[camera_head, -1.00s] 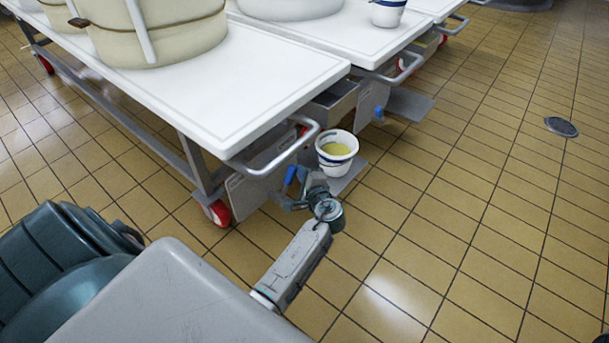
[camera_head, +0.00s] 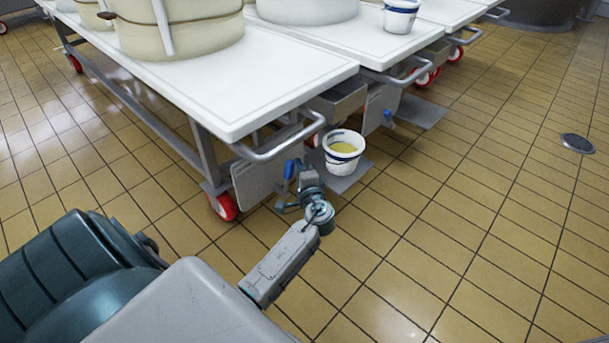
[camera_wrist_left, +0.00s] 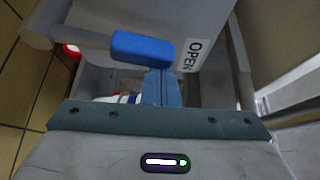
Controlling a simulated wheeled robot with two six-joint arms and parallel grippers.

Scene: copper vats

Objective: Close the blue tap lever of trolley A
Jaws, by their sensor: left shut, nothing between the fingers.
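The blue tap lever (camera_head: 289,169) is below the handle at the near end of the closest white-topped trolley (camera_head: 255,112). In the left wrist view the lever (camera_wrist_left: 143,46) lies crosswise just beyond my fingertips, beside a label reading "OPEN" (camera_wrist_left: 193,54). My left gripper (camera_head: 294,193) is shut and empty, close to the lever in the head view. Its fingers (camera_wrist_left: 161,86) show together in the left wrist view; I cannot tell whether they touch the lever. No letter A shows on the trolley. My right gripper is not in view.
A white bucket (camera_head: 343,152) with yellow liquid stands on a grey plate (camera_head: 347,178) just beyond my left gripper. The trolley's bar handle (camera_head: 285,143) is above the lever. Another trolley (camera_head: 405,62) with a blue lever (camera_head: 388,116) is behind. The tiled floor to the right is open.

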